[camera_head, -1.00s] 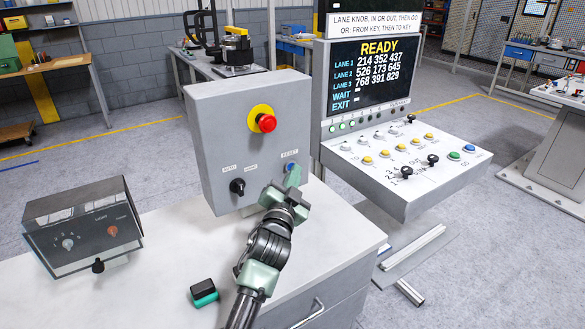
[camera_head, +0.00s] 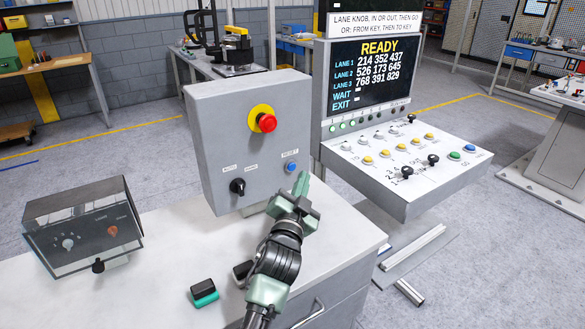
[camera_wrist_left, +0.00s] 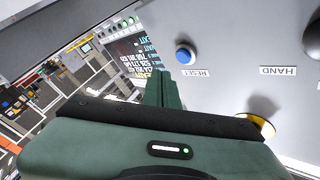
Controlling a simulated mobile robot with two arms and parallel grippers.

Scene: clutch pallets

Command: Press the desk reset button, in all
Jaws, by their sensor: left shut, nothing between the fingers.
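The blue reset button (camera_head: 291,166) sits on the front of the grey box, under a RESET label, at its lower right. It also shows in the left wrist view (camera_wrist_left: 185,54), uncovered, beside the RESET label. My left gripper (camera_head: 302,182) is just below and a little right of the button in the head view, fingers together and pointing up. In the left wrist view the green fingertips (camera_wrist_left: 163,76) are shut and empty, apart from the button in the picture. My right gripper is not in view.
The grey box (camera_head: 217,130) also carries a red emergency stop (camera_head: 267,123) and a black selector knob (camera_head: 238,186). A console (camera_head: 410,165) with a READY screen stands to the right. A covered control box (camera_head: 85,225) and a small teal-and-black block (camera_head: 204,293) are on the desk.

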